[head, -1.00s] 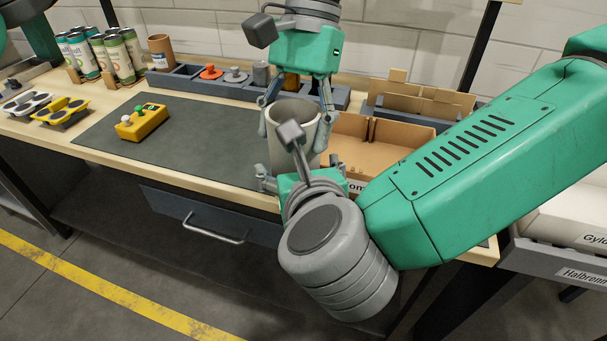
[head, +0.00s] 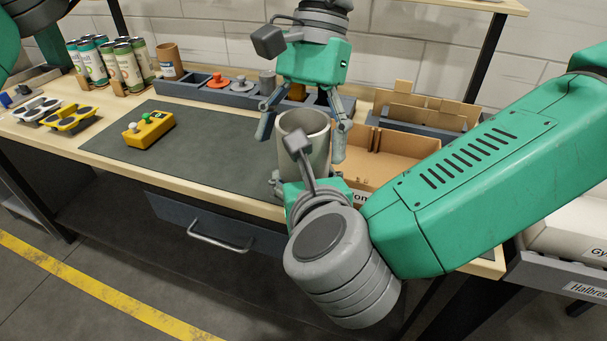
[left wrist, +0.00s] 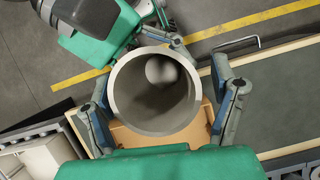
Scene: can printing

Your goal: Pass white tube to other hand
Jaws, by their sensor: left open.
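The white tube (head: 318,150) stands upright and open-topped above the table's front edge. My right gripper (head: 312,184) is around its lower part and appears shut on it; its wrist hides much of the contact. My left gripper (head: 300,149) comes down from above with its fingers spread wide, one on each side of the tube's upper part, apart from it. In the left wrist view I look down into the tube's round mouth (left wrist: 113,92), between the open left fingers (left wrist: 160,68), with the right gripper (left wrist: 150,40) behind it.
A cardboard box (head: 400,155) is right of the tube. A yellow button box (head: 149,130) sits on the dark mat (head: 215,150). A grey holder (head: 205,92) with coloured pieces, several cans (head: 127,70) and a brown cup (head: 168,62) stand behind. The mat's middle is clear.

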